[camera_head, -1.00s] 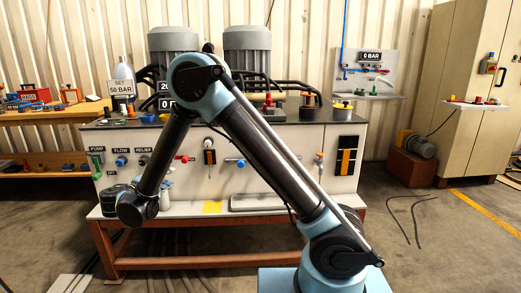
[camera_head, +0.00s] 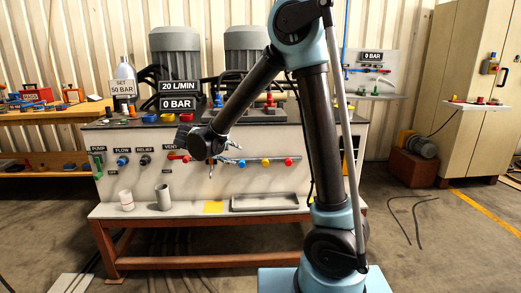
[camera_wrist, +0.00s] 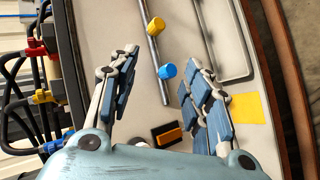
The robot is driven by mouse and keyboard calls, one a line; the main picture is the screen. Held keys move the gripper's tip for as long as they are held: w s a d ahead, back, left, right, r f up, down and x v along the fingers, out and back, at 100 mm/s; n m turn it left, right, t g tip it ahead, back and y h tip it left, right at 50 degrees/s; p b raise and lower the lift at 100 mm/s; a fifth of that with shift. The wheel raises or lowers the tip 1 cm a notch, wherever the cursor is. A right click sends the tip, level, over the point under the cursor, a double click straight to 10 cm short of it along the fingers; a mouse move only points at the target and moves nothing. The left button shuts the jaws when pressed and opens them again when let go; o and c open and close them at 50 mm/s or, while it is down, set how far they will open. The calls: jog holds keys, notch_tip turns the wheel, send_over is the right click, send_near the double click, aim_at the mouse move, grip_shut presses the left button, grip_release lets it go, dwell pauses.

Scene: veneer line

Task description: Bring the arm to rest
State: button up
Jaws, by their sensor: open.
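My arm (camera_head: 320,130) stands in front of the hydraulic test bench, with its upper link nearly upright. Its elbow is at the top of the head view and its forearm slopes down to the left. My gripper is mostly hidden behind the wrist in the head view. In the wrist view my gripper (camera_wrist: 165,92) is open, with its two blue-padded fingers spread and nothing between them in its grip. The bench panel with a blue knob (camera_wrist: 167,71) and a yellow knob (camera_wrist: 155,25) lies beyond the fingers.
The bench (camera_head: 110,190) carries displays, valves and motors. A grey cup (camera_head: 164,196), a white cup (camera_head: 126,200), a yellow sheet (camera_head: 213,207) and a shallow tray (camera_head: 265,202) are on its lower shelf. A cabinet (camera_head: 470,70) stands right; the floor at right is largely clear.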

jog(key=s+d+m+g+y, duration=0.1)
jog(key=s+d+m+g, duration=0.3)
jog(key=d, duration=0.9)
jog(key=s+d+g+y, duration=0.1)
jog(key=s+d, duration=0.6)
jog(key=d, duration=0.5)
jog(key=s+d+f+m+g+y, duration=0.1)
jog(key=s+d+f+m+y, duration=0.1)
jog(key=s, duration=0.7)
jog(key=s+d+f+m+g+y, duration=0.1)
jog(key=s+d+f+m+y, duration=0.2)
jog(key=s+f, duration=0.4)
jog(key=s+d, duration=0.1)
jog(key=s, duration=0.1)
jog(key=shift+s+d, duration=0.25)
jog(key=shift+s, duration=0.15)
jog(key=shift+w+f, duration=0.25)
jog(key=shift+w, duration=0.2)
